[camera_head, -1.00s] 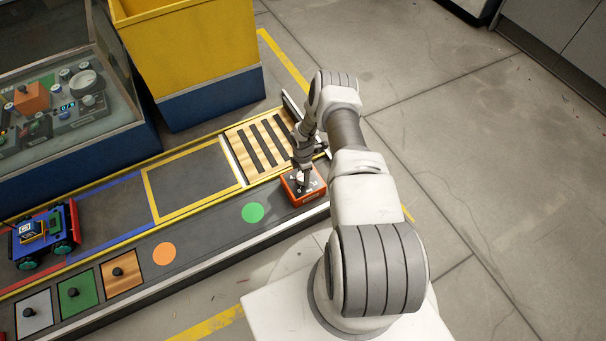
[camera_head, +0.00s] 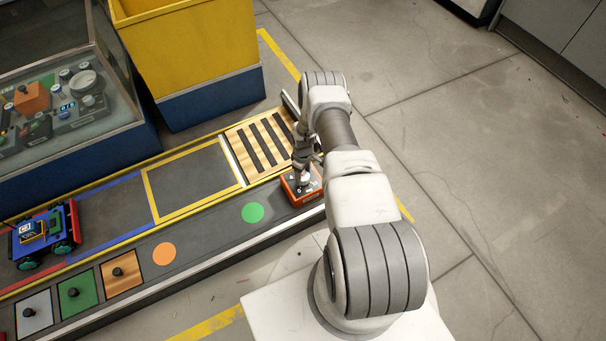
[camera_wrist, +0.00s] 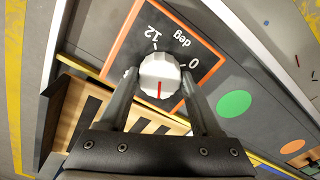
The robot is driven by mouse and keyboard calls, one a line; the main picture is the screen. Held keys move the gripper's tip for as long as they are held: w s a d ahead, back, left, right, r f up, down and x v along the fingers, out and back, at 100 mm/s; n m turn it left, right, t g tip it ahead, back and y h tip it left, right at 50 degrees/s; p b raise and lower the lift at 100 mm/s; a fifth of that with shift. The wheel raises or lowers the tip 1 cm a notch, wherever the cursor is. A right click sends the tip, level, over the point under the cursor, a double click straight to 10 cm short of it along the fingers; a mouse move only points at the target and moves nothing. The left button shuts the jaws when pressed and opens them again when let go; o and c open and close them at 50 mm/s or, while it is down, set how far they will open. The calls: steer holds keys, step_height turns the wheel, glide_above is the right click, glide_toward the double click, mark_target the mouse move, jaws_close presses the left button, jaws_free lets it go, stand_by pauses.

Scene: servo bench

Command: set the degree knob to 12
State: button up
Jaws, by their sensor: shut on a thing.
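The degree knob (camera_wrist: 158,74) is a white ridged dial on a dark panel with an orange-red rim (camera_wrist: 116,44). In the wrist view its red line points down the picture, towards my palm. The printed 12 is at the knob's upper left and 0 at its right, with "deg" between; another mark at the left is mostly hidden. My gripper (camera_wrist: 161,82) is shut on the knob, one finger on each side. In the head view the orange box (camera_head: 288,189) sits at the bench's right end, with my gripper (camera_head: 303,170) over it.
A green disc (camera_head: 253,212) and an orange disc (camera_head: 164,254) mark the bench left of the box. A slatted wooden pad (camera_head: 243,143) lies behind it. A blue and red wheeled vehicle (camera_head: 42,237) stands far left. A yellow bin (camera_head: 195,55) stands behind the bench.

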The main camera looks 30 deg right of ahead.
steer(key=m, duration=0.4)
steer(key=shift+m, duration=0.3)
steer(key=m, duration=1.4)
steer(key=shift+m, duration=0.3)
steer(key=m, duration=1.3)
steer(key=shift+m, duration=0.3)
